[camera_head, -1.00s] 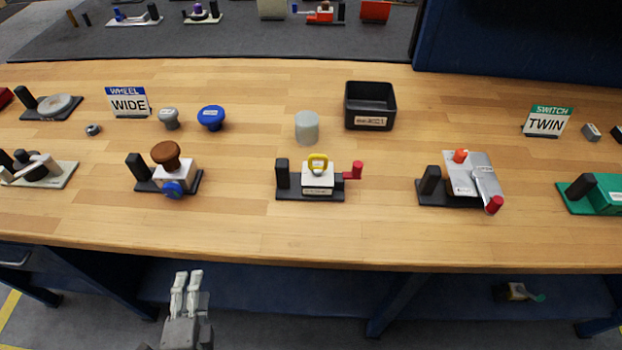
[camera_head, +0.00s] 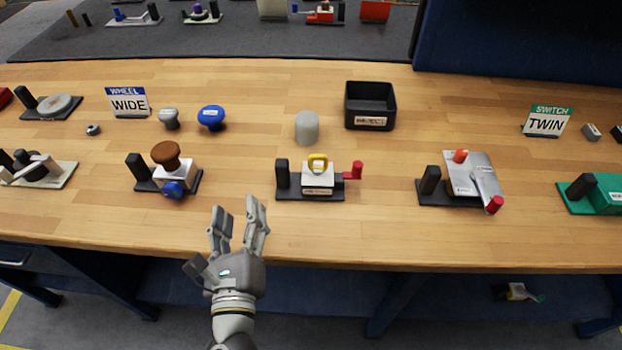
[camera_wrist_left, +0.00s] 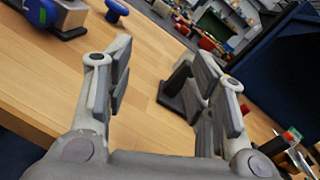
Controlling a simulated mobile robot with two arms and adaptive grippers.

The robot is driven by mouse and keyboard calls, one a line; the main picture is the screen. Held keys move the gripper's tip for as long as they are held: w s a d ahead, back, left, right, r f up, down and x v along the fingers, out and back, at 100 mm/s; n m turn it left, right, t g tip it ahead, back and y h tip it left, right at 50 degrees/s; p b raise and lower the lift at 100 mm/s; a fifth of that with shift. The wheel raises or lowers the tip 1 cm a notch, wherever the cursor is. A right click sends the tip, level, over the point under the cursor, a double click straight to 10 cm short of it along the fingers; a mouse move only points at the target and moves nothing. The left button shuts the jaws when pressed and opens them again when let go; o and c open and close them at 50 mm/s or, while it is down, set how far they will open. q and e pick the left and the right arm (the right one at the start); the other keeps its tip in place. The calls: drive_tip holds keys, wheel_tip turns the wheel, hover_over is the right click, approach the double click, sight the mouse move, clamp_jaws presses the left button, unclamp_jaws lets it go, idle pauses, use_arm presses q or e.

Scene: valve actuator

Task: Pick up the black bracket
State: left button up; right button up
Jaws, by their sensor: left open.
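Several devices have a black base with an upright black post, so I cannot tell for certain which is the black bracket. The nearest to my left gripper (camera_head: 238,213) is the centre one, a black bracket (camera_head: 282,174) carrying a white block with a yellow handle (camera_head: 318,160) and a red-ended lever (camera_head: 356,170). My left gripper is open and empty at the table's front edge, below and left of that bracket. In the left wrist view, a black post and base (camera_wrist_left: 172,98) show between the open fingers (camera_wrist_left: 165,80), partly hidden by the right finger. My right gripper is not in view.
A device with a brown knob (camera_head: 166,154) stands to the left, and one with a silver plate (camera_head: 476,172) to the right. A grey cylinder (camera_head: 307,128) and a black bin (camera_head: 370,105) are behind. The wooden table (camera_head: 390,225) is clear in front of the centre device.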

sight(281, 168)
use_arm(q)
drive_tip(key=d+m, duration=0.2)
drive_tip(key=w+d+m+h, duration=0.1)
drive_tip(key=d+m, duration=0.1)
drive_tip(key=w+d+m+h, duration=0.1)
drive_tip(key=d, duration=0.1)
drive_tip(key=shift+w+d+f+m, duration=0.15)
drive_tip(key=shift+f+m, duration=0.1)
drive_tip(key=shift+m, duration=0.15)
drive_tip(key=w, duration=0.6)
drive_tip(key=shift+w, duration=0.3)
drive_tip(key=shift+w+a+f, duration=0.15)
drive_tip(key=shift+w, duration=1.2)
drive_tip(key=shift+w+a+f, duration=0.15)
drive_tip(key=shift+w, duration=1.2)
drive_tip(key=shift+s, duration=0.1)
drive_tip(key=shift+r, duration=0.1)
clamp_jaws()
